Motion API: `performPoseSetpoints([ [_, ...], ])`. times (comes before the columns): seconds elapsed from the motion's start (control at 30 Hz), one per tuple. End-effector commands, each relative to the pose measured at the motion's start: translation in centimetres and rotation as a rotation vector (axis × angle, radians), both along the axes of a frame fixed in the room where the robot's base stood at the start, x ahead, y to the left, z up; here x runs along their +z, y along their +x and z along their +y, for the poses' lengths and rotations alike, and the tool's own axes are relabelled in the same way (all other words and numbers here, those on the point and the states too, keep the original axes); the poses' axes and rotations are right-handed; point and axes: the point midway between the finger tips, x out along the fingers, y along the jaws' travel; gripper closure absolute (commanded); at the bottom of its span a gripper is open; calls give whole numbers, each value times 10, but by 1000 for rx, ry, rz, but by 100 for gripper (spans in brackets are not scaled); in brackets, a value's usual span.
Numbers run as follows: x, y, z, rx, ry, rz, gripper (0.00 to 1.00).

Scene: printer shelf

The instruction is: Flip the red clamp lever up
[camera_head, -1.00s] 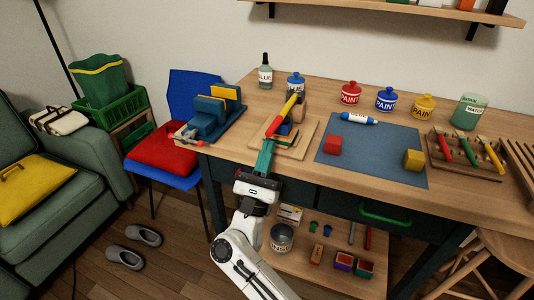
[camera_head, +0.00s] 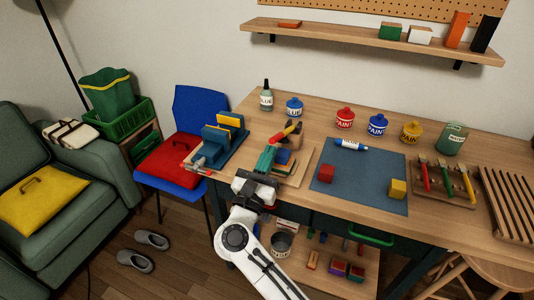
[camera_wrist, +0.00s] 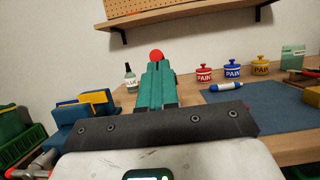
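The clamp stands on a pale wooden base board (camera_head: 303,171) near the table's front edge. Its lever (camera_head: 278,138) has a red end towards me and a yellow part behind, and it slopes upward away from me. In the wrist view the lever's red round end (camera_wrist: 156,55) shows just above my fingertips. My gripper (camera_head: 268,150) has teal fingers that are together, with no thing visible between them. The fingertips (camera_wrist: 157,66) are just below and in front of the red end; I cannot tell whether they touch it. The fingers hide part of the clamp.
A blue tool (camera_head: 215,145) stands left of the clamp. A glue bottle (camera_head: 266,97) and paint pots (camera_head: 345,117) stand behind. A shelf (camera_head: 380,43) hangs above.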

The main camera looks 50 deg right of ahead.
Motion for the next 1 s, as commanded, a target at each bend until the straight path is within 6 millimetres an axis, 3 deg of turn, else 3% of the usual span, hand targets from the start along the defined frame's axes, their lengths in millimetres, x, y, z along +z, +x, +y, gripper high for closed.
performPoseSetpoints([
  [0.03,18,0,-3,-4,28,6,100],
  [0.37,64,7,-24,-4,104,35,100],
  [0.6,103,17,-52,-6,104,34,100],
  [1.0,145,38,-107,-4,103,37,100],
])
